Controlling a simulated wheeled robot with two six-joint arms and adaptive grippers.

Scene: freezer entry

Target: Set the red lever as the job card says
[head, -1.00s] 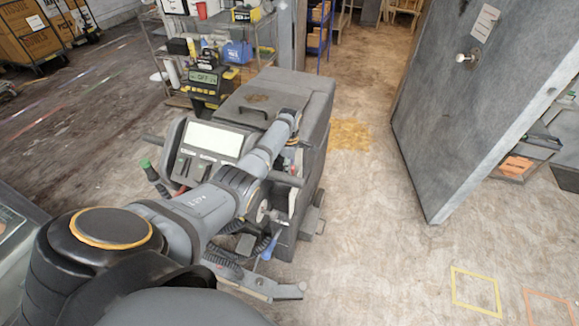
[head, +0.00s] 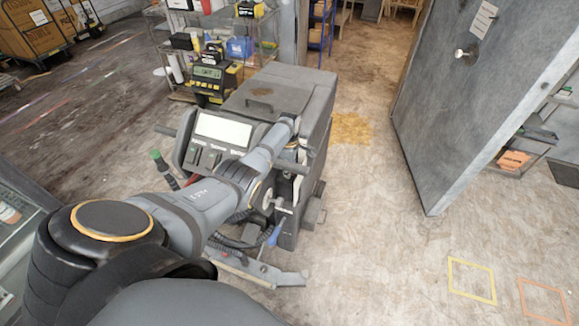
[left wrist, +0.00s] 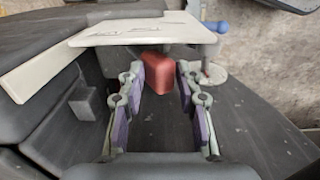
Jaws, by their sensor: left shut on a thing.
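The red lever (left wrist: 157,72) shows in the left wrist view as a red block below a pale plate. My left gripper (left wrist: 157,84) has a finger on each side of it and is shut on it. In the head view my left arm reaches over the right side of a grey floor machine (head: 285,92); the fingers and the lever cannot be made out there. A white sheet (head: 484,20) is fixed to the grey door; its writing is too small to read. I cannot tell if it is the job card. My right gripper is not in view.
The machine has a pale panel (head: 222,129) and a green-topped stick (head: 156,155) at its left. A pale plate (left wrist: 145,32) is close above the lever. The grey door (head: 470,100) stands open at right. A shelf (head: 270,55) is behind.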

